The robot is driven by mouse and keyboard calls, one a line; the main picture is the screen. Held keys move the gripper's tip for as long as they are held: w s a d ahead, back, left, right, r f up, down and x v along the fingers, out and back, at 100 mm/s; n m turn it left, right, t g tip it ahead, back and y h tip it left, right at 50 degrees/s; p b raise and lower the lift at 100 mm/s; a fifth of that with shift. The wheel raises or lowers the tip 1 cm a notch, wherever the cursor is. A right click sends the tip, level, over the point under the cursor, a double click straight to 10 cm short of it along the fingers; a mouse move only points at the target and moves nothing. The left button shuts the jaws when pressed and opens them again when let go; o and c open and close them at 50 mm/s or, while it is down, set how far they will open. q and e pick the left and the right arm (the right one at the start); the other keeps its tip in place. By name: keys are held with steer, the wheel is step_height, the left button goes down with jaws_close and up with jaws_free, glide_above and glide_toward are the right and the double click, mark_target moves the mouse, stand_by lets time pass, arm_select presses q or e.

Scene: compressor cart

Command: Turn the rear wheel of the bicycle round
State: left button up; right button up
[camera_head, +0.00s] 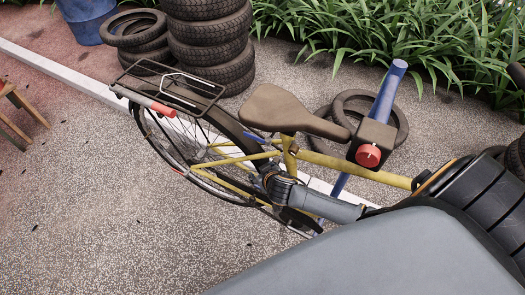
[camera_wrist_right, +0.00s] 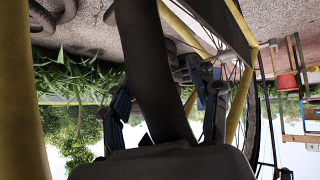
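The bicycle (camera_head: 325,160) has a yellow frame and hangs on a blue stand in the head view. Its rear wheel (camera_head: 163,142), with thin spokes and a dark tyre, is on the left under a black rack (camera_head: 150,72). My right arm reaches in from the lower right, and its dark wrist is beside the frame below the saddle (camera_head: 272,108). Its fingers are mostly hidden there. In the right wrist view the right gripper (camera_wrist_right: 165,105) has its two fingers well apart; a dark bar crosses between them. Spokes and the wheel's dark rim (camera_wrist_right: 254,115) show to the right. My left gripper is not in view.
The stand's blue post (camera_head: 388,90) carries a clamp with a red knob (camera_head: 368,156). Stacked tyres (camera_head: 210,40) and a blue barrel (camera_head: 88,20) stand behind. Loose tyres (camera_head: 400,125) lie past the saddle. A wooden stool (camera_head: 20,110) is far left. The paving at lower left is clear.

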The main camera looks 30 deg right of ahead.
jaws_close()
steer(key=f+b, duration=0.2)
steer(key=b, duration=0.1)
steer(key=f+b, duration=0.1)
steer(key=shift+s+d+f+t, duration=0.25)
steer(key=shift+s+d+t, duration=0.05)
steer(key=shift+s+t, duration=0.1)
steer(key=shift+d+f+y+b, duration=0.1)
steer(key=shift+y+b, duration=0.2)
steer(key=shift+b, duration=0.2)
steer(key=shift+o, duration=0.8)
jaws_free()
